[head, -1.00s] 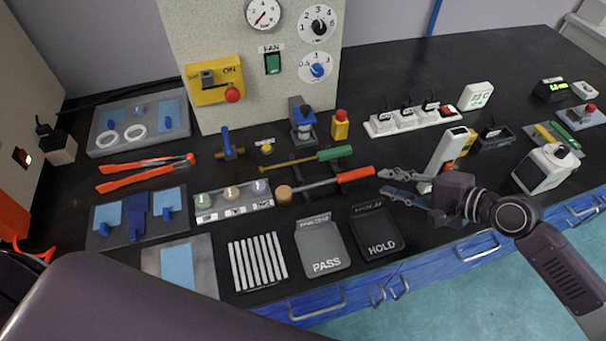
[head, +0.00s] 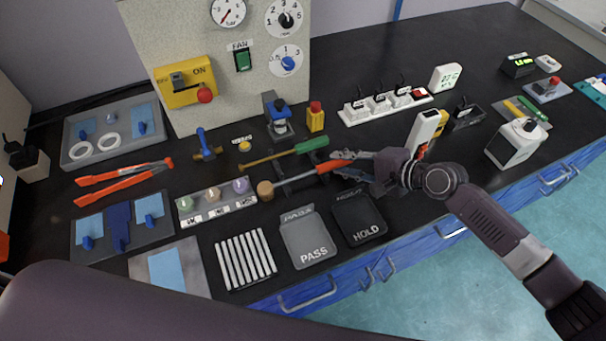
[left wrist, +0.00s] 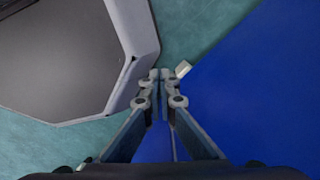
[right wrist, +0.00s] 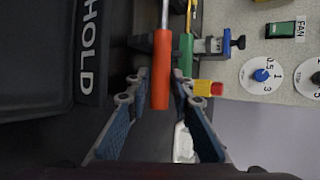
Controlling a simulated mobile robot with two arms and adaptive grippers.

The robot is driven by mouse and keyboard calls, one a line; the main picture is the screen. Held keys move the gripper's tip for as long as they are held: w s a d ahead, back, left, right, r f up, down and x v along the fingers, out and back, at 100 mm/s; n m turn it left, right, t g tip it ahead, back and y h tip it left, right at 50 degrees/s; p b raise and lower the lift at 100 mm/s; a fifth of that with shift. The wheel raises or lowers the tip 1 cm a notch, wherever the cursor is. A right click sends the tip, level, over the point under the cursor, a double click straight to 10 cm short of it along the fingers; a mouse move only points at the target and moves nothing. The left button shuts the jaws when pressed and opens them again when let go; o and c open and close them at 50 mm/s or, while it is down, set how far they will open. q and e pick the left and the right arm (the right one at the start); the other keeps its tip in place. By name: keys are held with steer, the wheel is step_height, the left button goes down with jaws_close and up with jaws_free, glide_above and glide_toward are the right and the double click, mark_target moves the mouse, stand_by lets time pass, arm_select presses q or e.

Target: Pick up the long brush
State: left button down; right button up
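Two long tools lie side by side on the bench. I cannot tell for sure which is the long brush. My right gripper (head: 337,165) is open at the orange handle's end. In the right wrist view, the orange handle (right wrist: 161,85) lies between the spread fingers, with gaps at both sides. My left gripper (left wrist: 158,75) is shut and empty, away from the tools; the head view does not show its fingers.
The PASS tray (head: 306,240) and HOLD tray (head: 360,217) lie in front of the tools. A blue clamp device (head: 278,115) and a yellow-red button (head: 316,117) stand behind. A rack of coloured knobs (head: 215,203) is at left.

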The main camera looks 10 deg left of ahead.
jaws_close()
steer(key=shift+r, duration=0.15)
